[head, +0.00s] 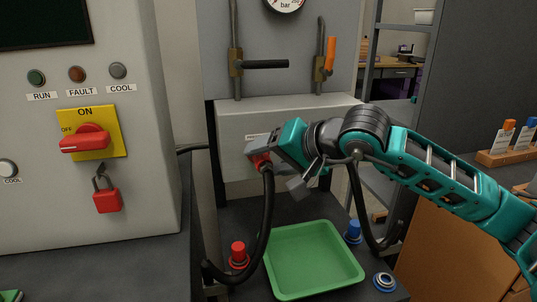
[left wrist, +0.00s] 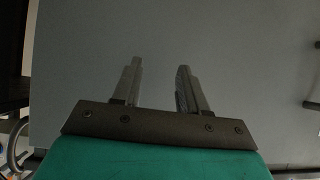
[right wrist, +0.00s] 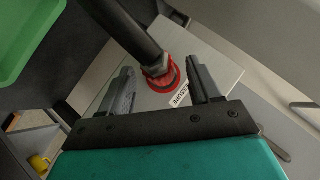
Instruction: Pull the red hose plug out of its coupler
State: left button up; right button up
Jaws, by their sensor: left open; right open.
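The red hose plug (head: 258,161) is at the front of the pale box, with its black hose (head: 266,220) hanging down from it. In the right wrist view the red plug (right wrist: 152,74) meets the box face beside a printed label. The coupler behind it is mostly hidden. My right gripper (head: 268,153) is at the plug; in its wrist view the open fingers (right wrist: 160,82) appear on either side of the plug. I cannot tell whether they touch it. My left gripper (left wrist: 159,70) is open and empty, facing a plain grey surface; the head view does not show it.
A green tray (head: 313,285) lies below the box. A red cap (head: 238,250), a blue cap (head: 354,231) and a blue-white ring (head: 384,282) are around it. A control cabinet (head: 150,200) stands at left. Pipes with valve handles (head: 265,64) are above the box.

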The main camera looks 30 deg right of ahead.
jog(key=shift+w+f, duration=0.1)
jog(key=shift+w, duration=0.1)
jog(key=c, duration=1.2)
jog(key=o, duration=0.6)
jog(key=shift+c, duration=0.2)
jog(key=c, duration=0.4)
jog(key=shift+o, duration=0.2)
